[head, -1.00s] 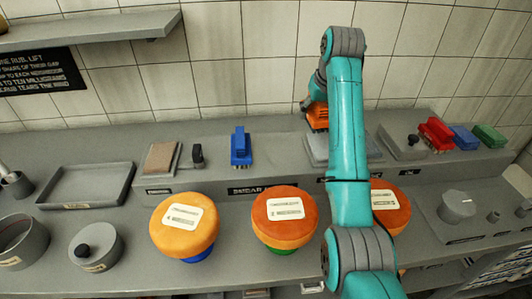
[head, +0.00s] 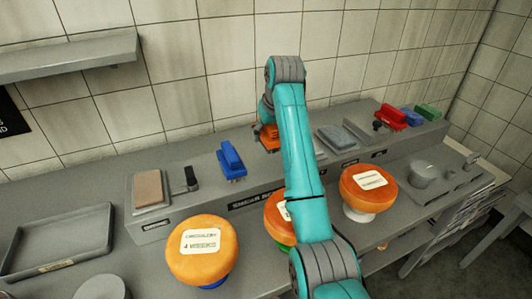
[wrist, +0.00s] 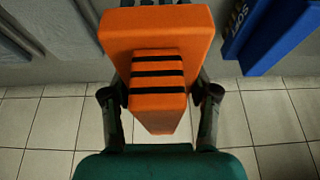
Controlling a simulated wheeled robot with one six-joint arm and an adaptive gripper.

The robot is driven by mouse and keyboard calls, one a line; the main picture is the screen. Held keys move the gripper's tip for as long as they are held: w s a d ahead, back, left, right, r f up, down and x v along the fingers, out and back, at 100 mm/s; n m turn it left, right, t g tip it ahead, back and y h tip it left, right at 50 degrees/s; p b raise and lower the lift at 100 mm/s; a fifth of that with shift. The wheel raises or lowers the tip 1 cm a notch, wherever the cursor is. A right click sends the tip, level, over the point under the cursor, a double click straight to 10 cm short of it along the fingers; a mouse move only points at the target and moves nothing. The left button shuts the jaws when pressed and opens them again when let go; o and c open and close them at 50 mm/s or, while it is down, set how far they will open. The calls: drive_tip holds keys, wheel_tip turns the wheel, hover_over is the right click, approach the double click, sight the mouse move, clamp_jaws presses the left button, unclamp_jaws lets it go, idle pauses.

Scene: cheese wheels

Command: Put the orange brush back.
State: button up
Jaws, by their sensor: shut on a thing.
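The orange brush (head: 268,138) is at the left of my arm in the head view, partly hidden by it, over the raised back ledge to the right of the blue brush (head: 231,160). In the wrist view the orange brush (wrist: 158,28) fills the middle, with black bands on its grip. My gripper (wrist: 160,92) has a finger on each side of that grip and is shut on it. In the head view the gripper is largely hidden. I cannot tell whether the brush touches the ledge. The blue brush (wrist: 272,35) shows at the wrist view's upper right.
Cheese wheels (head: 202,262) stand on pedestals along the front of the counter. Grey plates (head: 336,136) lie on the ledge right of my arm. Red (head: 391,117), blue (head: 411,116) and green (head: 428,110) brushes stand at its right end. An empty grey tray (head: 60,240) is at the left.

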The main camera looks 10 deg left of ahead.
sight(266, 156)
drive_tip(key=shift+f, duration=3.25)
drive_tip(key=shift+f, duration=0.15)
drive_tip(key=o, duration=1.1)
